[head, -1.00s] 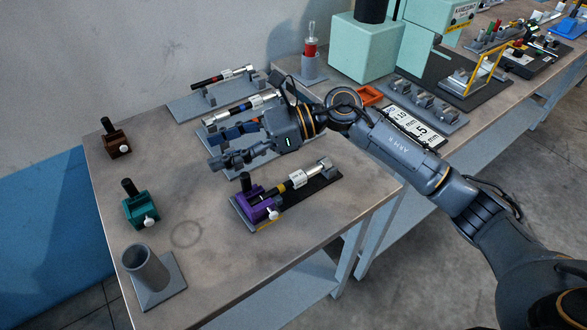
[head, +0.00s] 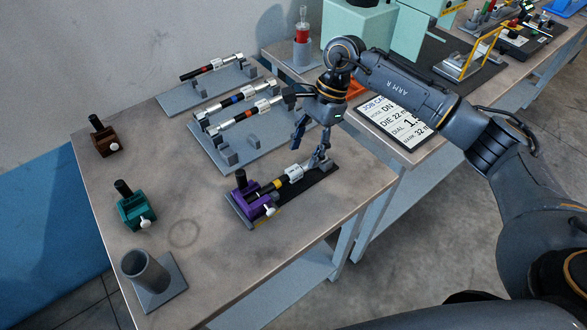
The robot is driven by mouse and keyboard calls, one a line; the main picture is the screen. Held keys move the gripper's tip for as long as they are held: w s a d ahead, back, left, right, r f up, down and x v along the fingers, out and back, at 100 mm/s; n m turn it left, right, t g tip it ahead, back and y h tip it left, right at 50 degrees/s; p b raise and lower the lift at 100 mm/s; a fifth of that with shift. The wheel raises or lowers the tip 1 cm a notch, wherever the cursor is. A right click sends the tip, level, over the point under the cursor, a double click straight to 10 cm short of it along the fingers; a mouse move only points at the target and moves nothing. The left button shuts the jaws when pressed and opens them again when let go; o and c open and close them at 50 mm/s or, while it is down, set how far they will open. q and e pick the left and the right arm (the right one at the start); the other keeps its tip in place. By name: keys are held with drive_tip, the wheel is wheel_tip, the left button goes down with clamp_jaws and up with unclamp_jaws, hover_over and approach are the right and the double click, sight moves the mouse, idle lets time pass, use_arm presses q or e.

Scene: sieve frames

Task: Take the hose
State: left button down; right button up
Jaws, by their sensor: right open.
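A black hose (head: 272,187) with a yellow band, a white tag (head: 293,173) and silver fittings lies on a dark base, its near-left part at a purple clamp block (head: 250,197). My right gripper (head: 309,154) points down with its fingers apart, at the far-right end of this hose. The fingers partly hide that end, and I cannot tell whether they touch it. More hoses rest on grey cradles behind: one with a red band (head: 210,67), one with a blue band (head: 237,97) and another (head: 241,116). My left gripper is out of view.
A brown block (head: 105,141), a teal block (head: 137,209) and a grey tube holder (head: 148,269) stand along the left of the table (head: 195,265). A job card (head: 395,118) lies on the right bench, partly behind my arm.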

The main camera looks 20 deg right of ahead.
sight(295, 169)
drive_tip(key=p+x, duration=0.1)
drive_tip(key=x, duration=0.1)
drive_tip(key=p+x, duration=0.2)
drive_tip(key=x, duration=0.1)
drive_tip(key=shift+w+a+f, duration=0.1)
drive_tip(key=shift+w+a, duration=0.05)
drive_tip(key=shift+a, duration=0.25)
drive_tip(key=shift+f, duration=0.25)
clamp_jaws()
